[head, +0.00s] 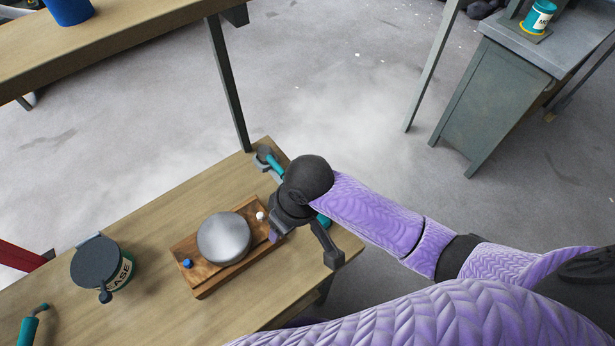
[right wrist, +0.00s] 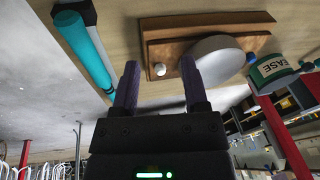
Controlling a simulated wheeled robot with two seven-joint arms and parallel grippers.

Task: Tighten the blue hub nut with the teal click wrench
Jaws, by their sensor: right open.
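The blue hub nut (head: 187,263) sits on the left part of a wooden board, beside a silver dome (head: 224,238). A white nut (head: 260,216) is on the board's right part; it also shows in the right wrist view (right wrist: 159,69). A teal handle, seemingly the click wrench (right wrist: 88,47), lies left of my right gripper in the right wrist view. In the head view, teal parts (head: 322,219) show on both sides of my right wrist, which hides what lies between. My right gripper (right wrist: 158,72) is open and empty, its fingers pointing toward the board's white-nut end. My left gripper is out of view.
The wooden board (head: 205,289) lies on a wooden table (head: 160,310). A grease tin (head: 124,274) stands left of the board, and another teal-handled tool (head: 29,329) lies at the lower left. A shelf edge with a blue cup (head: 70,10) is beyond the table.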

